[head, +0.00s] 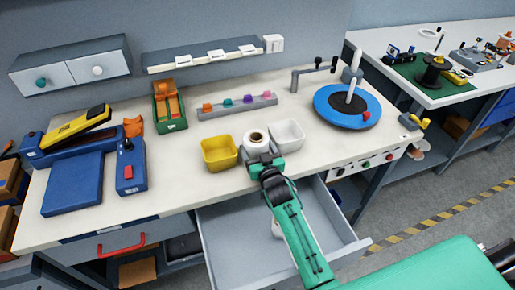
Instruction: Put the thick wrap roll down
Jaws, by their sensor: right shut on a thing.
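The thick wrap roll (255,145) is white with a brown core and stands upright near the front of the bench, between a yellow bin and a white bin. My right gripper (261,154) reaches up from the drawer side and is shut on the roll's near side. Its fingertips are partly hidden by the gripper body and the roll. I cannot tell whether the roll's underside touches the bench top (190,180). My left gripper is not in view.
The yellow bin (219,153) and white bin (287,134) flank the roll closely. An open drawer (225,235) juts out below my right arm, with a small white item (277,229) inside. A blue turntable (347,107) stands to the right. Bare bench lies left of the yellow bin.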

